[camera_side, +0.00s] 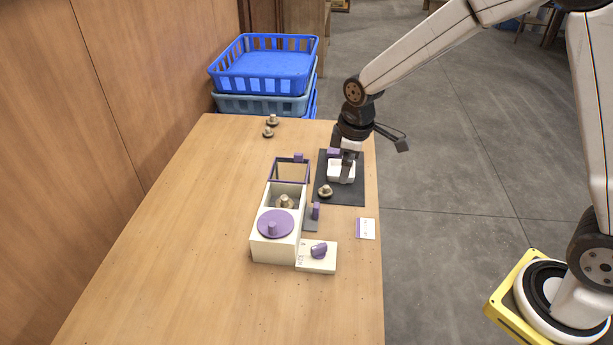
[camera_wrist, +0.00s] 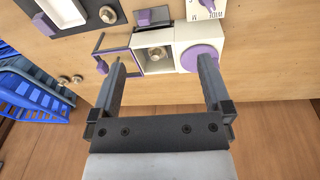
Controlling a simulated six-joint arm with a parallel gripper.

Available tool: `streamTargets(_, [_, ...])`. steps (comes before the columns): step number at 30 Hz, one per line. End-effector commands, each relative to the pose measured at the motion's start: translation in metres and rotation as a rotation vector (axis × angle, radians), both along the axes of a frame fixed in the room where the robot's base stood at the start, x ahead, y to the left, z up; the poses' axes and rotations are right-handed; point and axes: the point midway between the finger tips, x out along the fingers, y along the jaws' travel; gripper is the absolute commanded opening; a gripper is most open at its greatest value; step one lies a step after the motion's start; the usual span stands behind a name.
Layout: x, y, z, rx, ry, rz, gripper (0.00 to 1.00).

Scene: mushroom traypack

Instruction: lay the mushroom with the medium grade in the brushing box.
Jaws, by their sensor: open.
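The cream box (camera_side: 273,247) has an open compartment with a pale brown mushroom (camera_side: 285,202) in it, also seen in the wrist view (camera_wrist: 155,53). A purple round lid (camera_side: 275,224) with a knob covers its near part. Another mushroom (camera_side: 325,191) sits on the dark mat (camera_side: 353,194), and two more, (camera_side: 272,120) and (camera_side: 268,132), stand at the table's far end. No grade marking can be read on any mushroom. My gripper (camera_wrist: 161,72) is open and empty; in the side view it (camera_side: 347,164) overlaps the white block on the mat, height unclear.
A purple-edged frame (camera_side: 289,160) adjoins the box's far end. A panel with a purple dial (camera_side: 319,250) and a card (camera_side: 365,229) lie nearer. Blue crates (camera_side: 263,75) stand beyond the table. The table's left side is clear.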

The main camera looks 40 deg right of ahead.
Motion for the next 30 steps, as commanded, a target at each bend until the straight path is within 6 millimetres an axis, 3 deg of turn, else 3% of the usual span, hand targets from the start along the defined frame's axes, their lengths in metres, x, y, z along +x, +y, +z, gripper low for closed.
streamTargets(9, [-0.084, -0.020, 0.007, 0.059, -0.053, -0.382, 1.00])
streamTargets(16, [-0.136, -0.028, 0.003, 0.101, -0.081, -0.607, 1.00])
streamTargets(21, [-0.154, -0.031, 0.000, 0.118, -0.092, -0.687, 1.00])
streamTargets(30, [-0.157, -0.031, 0.000, 0.120, -0.092, -0.701, 1.00])
